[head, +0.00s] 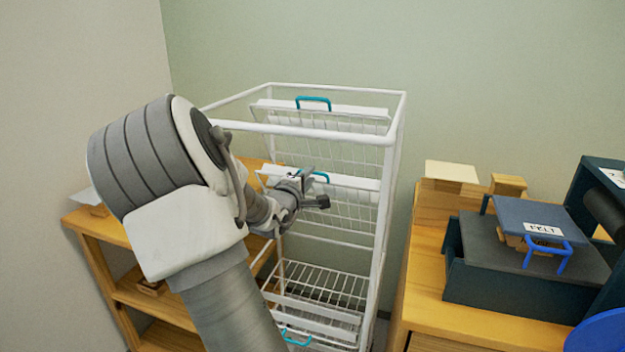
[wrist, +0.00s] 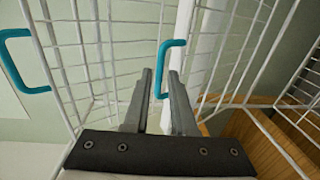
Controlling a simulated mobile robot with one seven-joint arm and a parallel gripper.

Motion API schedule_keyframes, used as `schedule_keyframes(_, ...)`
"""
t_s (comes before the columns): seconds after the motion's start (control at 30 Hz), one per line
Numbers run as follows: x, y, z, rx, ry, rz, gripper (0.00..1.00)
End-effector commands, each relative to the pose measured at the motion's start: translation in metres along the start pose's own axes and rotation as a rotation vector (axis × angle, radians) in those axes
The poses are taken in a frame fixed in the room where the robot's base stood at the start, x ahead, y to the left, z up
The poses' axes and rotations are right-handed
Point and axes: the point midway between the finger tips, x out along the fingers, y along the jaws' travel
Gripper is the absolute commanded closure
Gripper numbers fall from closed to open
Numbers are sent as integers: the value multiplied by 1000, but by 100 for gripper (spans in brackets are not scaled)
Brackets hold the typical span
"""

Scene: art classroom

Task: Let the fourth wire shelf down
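A white wire rack (head: 398,125) stands against the wall. Its top wire shelf is folded up, with a teal handle (head: 313,102) on its upper edge. A second wire shelf (head: 350,205) below it is also folded up, its teal handle (head: 320,176) partly hidden by my gripper (head: 316,190). A lower wire shelf (head: 325,288) lies flat. My gripper is open at the second shelf's handle. In the wrist view, a teal handle (wrist: 179,44) reaches between and beyond my fingertips (wrist: 160,74); contact is unclear. Another teal handle (wrist: 38,89) is at left.
Another teal handle (head: 297,338) shows low on the rack. A wooden shelf unit (head: 97,240) stands left, partly behind my arm. Bare wall lies behind.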

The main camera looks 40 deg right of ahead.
Motion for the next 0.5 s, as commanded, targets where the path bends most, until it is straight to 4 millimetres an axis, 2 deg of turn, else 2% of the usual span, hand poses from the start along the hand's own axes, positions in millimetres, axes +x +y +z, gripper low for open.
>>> schedule_keyframes(0.03,8,-2,1,0,-2,2,76)
schedule_keyframes(0.2,25,-1,0,0,-1,1,76)
schedule_keyframes(0.5,31,0,0,0,1,-1,76)
